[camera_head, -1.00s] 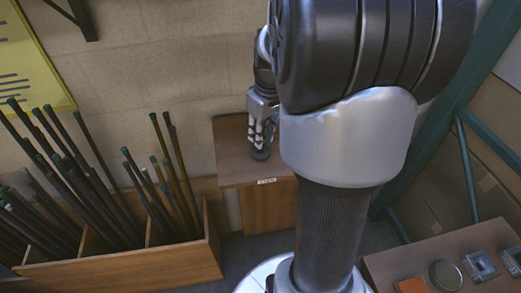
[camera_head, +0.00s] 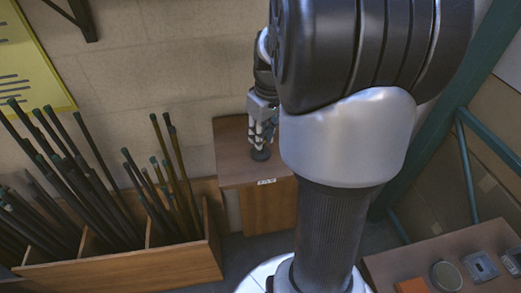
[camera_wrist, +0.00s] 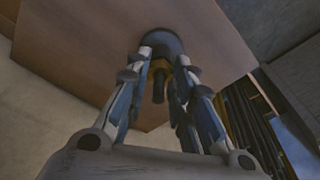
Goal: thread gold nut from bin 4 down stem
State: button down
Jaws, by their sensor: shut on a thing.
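In the head view, my gripper (camera_head: 262,138) points down over a dark round base (camera_head: 261,155) on a small wooden stand. The wrist view looks along my gripper (camera_wrist: 161,66) to the base (camera_wrist: 160,42), which appears inverted there. A dark stem (camera_wrist: 158,90) comes from the base between the fingers. A gold nut (camera_wrist: 157,64) sits around the stem close to the base, and the fingers are shut on it. Whether the nut touches the base is hidden. The nut cannot be made out in the head view.
The wooden stand (camera_head: 233,168) is close to the wall. A divided wooden bin (camera_head: 150,267) with several dark rods stands at the left. A table (camera_head: 405,268) with small parts is at the lower right, beside a teal frame (camera_head: 478,165).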

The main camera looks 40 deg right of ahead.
jog(key=shift+s+a+f, duration=0.1)
jog(key=shift+f, duration=0.1)
dwell(0.4)
jog(key=m+p, duration=0.1)
jog(key=m, duration=0.2)
jog(key=shift+a, duration=0.1)
jog(key=m, duration=0.2)
jog(key=m+h, duration=0.1)
jog(key=m, duration=0.1)
jog(key=shift+f+g+p, duration=0.2)
jog(key=shift+g+p, duration=0.1)
jog(key=shift+p, duration=0.1)
jog(key=shift+a+m, duration=0.1)
jog(key=shift+m, duration=0.3)
jog(key=m, duration=0.4)
jog(key=shift+m+g, duration=0.3)
jog(key=shift+m+h, duration=0.3)
jog(key=shift+m, duration=0.4)
